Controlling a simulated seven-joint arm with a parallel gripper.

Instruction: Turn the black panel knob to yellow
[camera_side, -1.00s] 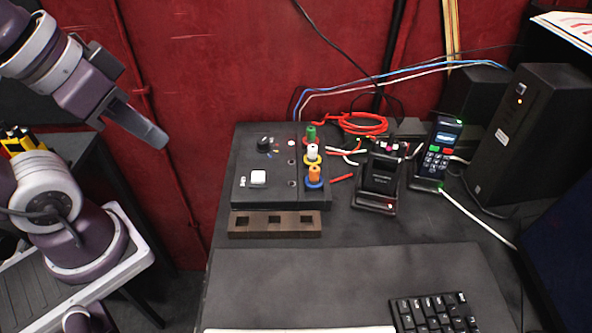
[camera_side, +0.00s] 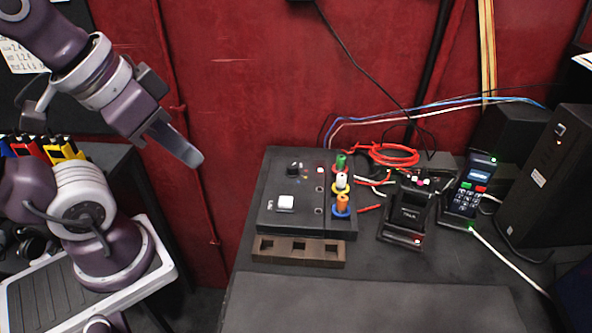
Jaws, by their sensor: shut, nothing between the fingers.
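The black panel (camera_side: 280,222) lies on the dark table, with a small black knob (camera_side: 293,169) near its upper left. Small coloured marks, among them orange and red dots, sit just right of and below the knob; its exact pointing direction is too small to tell. Green, white and orange plugs (camera_side: 342,182) stand in a column on the panel's right side. My gripper (camera_side: 194,158) is shut and empty, in the air to the left of the panel, well apart from the knob.
A brown block with square holes (camera_side: 299,250) lies in front of the panel. Right of it stand a black device (camera_side: 407,212), a keypad terminal (camera_side: 468,192) and a tall black box (camera_side: 551,165). Red cable (camera_side: 393,155) coils behind. The air between gripper and panel is clear.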

